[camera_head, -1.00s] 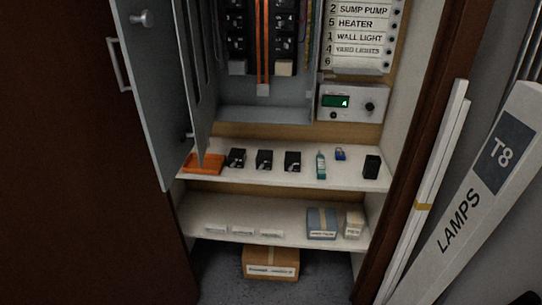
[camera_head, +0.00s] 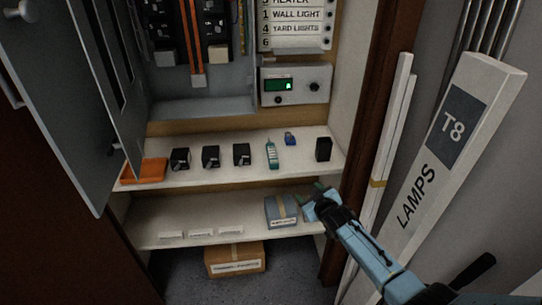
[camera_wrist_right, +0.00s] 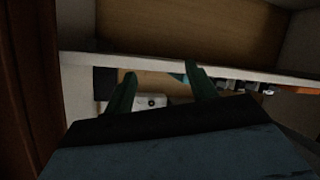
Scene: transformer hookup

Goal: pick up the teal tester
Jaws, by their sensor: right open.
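The teal tester (camera_head: 271,155) stands upright on the upper shelf (camera_head: 215,172), right of a row of black breakers and left of a black box. In the right wrist view, a small teal piece of the tester (camera_wrist_right: 178,77) shows past the shelf edge beside one finger; the rest is hidden. My right gripper (camera_head: 313,198) is open and empty. It is in front of the lower shelf's right side, lower than the tester and to its right, apart from it. Its two dark green fingers (camera_wrist_right: 162,88) are spread in the wrist view. My left gripper is out of view.
Black breakers (camera_head: 211,157) and an orange tray (camera_head: 145,171) share the upper shelf with a blue padlock (camera_head: 290,139) and a black box (camera_head: 323,149). A blue-grey box (camera_head: 281,212) is beside my gripper. The grey cabinet door (camera_head: 60,110) stands open at left.

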